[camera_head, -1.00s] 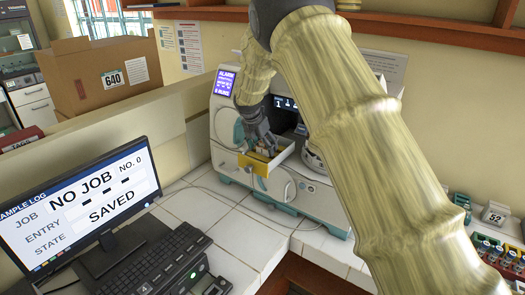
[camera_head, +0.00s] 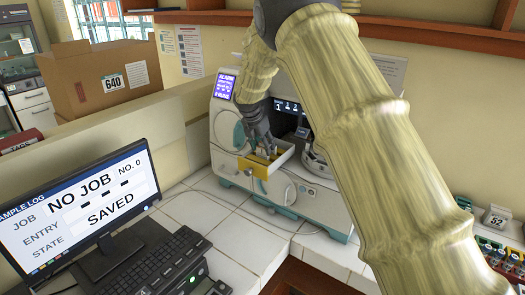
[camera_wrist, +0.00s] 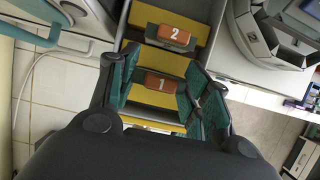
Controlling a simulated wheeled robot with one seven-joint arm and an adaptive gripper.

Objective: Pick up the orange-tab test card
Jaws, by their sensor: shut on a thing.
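An orange tab marked "1" (camera_wrist: 162,84) sits on a dark holder between the teal-padded fingers of my gripper (camera_wrist: 160,72) in the wrist view. The fingers are shut on this orange-tab card, one on each side. A second orange tab marked "2" (camera_wrist: 174,37) lies beyond the fingertips, apart from them. Both are over an open drawer with yellow parts. In the head view my gripper (camera_head: 266,150) reaches down into the drawer (camera_head: 260,183), and the card is mostly hidden there by the fingers.
The drawer juts from a white and teal incubator (camera_head: 222,120) with an "ALARM" display. A monitor (camera_head: 85,205) and keyboard (camera_head: 150,262) stand at the lower left. A rack of colored items (camera_head: 508,262) is at the right.

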